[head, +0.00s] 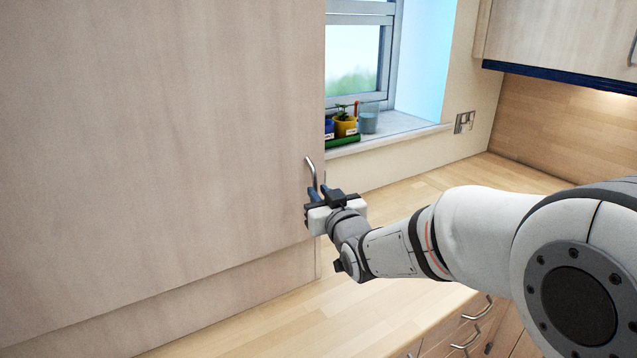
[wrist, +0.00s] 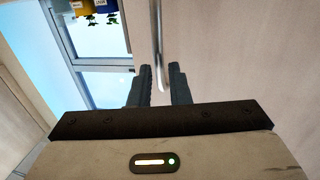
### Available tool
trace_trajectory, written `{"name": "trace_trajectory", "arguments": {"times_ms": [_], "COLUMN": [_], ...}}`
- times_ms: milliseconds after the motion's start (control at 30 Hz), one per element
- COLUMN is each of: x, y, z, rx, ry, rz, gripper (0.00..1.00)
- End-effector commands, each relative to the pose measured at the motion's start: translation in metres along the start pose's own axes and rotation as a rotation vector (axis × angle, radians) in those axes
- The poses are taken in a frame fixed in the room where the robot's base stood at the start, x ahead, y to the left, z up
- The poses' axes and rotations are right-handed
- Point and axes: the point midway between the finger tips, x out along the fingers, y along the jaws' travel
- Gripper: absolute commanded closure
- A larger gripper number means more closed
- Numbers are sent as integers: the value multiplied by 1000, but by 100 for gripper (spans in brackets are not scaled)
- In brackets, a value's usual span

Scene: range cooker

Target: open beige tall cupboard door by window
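The beige tall cupboard door (head: 170,130) fills the left of the head view, with its right edge beside the window. I see no clear gap at that edge. Its slim metal bar handle (head: 312,172) stands upright near this edge. My gripper (head: 316,194) is at the lower part of the handle. In the wrist view the handle (wrist: 157,40) runs down between the two dark fingers of my gripper (wrist: 162,84). The fingers are apart, and the bar looks nearer the left finger. Whether either finger touches it I cannot tell.
A wooden worktop (head: 400,210) runs under the window (head: 355,60). Potted plants (head: 345,126) and a glass (head: 368,119) stand on the sill. Drawers with bar handles (head: 477,308) are below the worktop. A wall cupboard (head: 560,40) hangs at upper right.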

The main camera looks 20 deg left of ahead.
Motion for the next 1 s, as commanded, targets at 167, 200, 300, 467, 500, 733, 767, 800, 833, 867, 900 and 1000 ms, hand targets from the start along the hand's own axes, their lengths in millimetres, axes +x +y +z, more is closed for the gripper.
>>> {"name": "trace_trajectory", "arguments": {"times_ms": [167,200,300,467,500,733,767,800,833,867,900,1000], "x": [24,27,33,37,37,36,36,36,36,36,36,36], "y": [0,0,0,0,0,0,0,-1,-1,-1,-1,-1], "z": [-2,-2,-1,0,0,0,0,0,0,0,0,0], "rx": [0,0,0,0,0,-1,-1,-1,-1,-1,-1,-1], "ry": [-2,-1,-1,0,0,0,0,-1,-1,-1,-1,-1], "rz": [0,0,0,0,0,0,0,0,0,0,0,0], "gripper": [83,83,83,83,83,91,93,96,99,100,100,100]}}
